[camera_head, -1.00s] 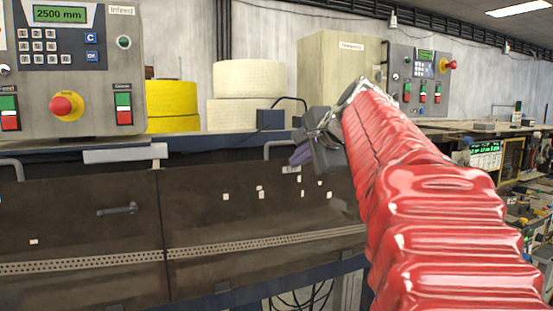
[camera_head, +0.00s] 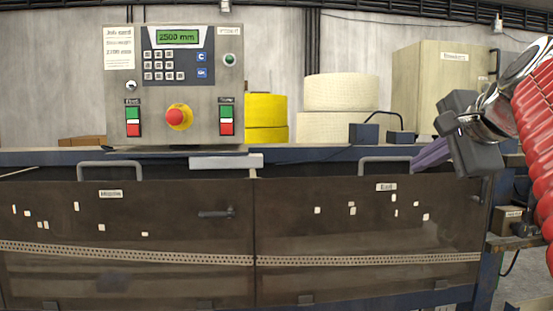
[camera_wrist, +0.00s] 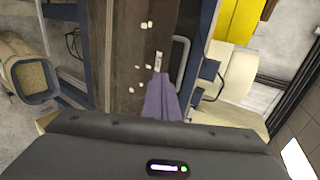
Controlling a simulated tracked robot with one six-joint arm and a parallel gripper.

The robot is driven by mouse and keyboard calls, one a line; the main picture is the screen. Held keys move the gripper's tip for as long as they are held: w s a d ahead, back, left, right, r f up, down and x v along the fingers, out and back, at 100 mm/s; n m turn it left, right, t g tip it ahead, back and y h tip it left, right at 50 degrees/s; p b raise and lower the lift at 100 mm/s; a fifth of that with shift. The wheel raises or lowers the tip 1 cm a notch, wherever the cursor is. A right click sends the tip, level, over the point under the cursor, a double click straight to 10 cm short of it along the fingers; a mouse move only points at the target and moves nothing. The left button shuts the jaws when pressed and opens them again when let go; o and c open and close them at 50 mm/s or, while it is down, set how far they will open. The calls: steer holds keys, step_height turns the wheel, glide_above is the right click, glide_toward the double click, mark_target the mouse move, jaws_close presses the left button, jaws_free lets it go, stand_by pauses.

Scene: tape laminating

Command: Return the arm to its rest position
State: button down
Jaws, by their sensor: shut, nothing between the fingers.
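My arm shows at the right edge of the head view, in a red ribbed sleeve with a metallic wrist. My gripper (camera_head: 430,155) is at its end, in front of the right part of the laminating machine. Its purple fingers are shut with nothing between them, and they point left and down in the head view. The fingers also show in the wrist view (camera_wrist: 161,98), together over the dark machine cover. Part of the gripper body is hidden by its own dark housing in the wrist view.
The machine's dark covers (camera_head: 150,260) carry handles and small white bits. A control panel (camera_head: 180,105) reading 2500 mm stands on top. Yellow rolls (camera_head: 266,110), cream rolls (camera_head: 340,92) and a beige cabinet (camera_head: 446,80) stand behind. Floor shows at the lower right.

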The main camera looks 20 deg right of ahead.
steer(key=w+a+f+n+g+y, duration=0.2)
steer(key=w+a+f+n+y, duration=0.15)
steer(key=a+f, duration=0.75)
steer(key=s+a+f+n+g, duration=0.1)
steer(key=s+a+f+n, duration=0.4)
steer(key=f, duration=0.4)
steer(key=s+a+f+n+g, duration=0.2)
steer(key=s+a+f+n, duration=0.3)
steer(key=f, duration=0.5)
steer(key=s+a+f+n+g+h, duration=0.1)
steer(key=s+a+f+n, duration=0.4)
steer(key=f, duration=0.4)
steer(key=shift+a+f+n, duration=0.4)
steer(key=shift+a+n, duration=0.45)
steer(key=shift+a, duration=0.3)
steer(key=shift+d, duration=0.1)
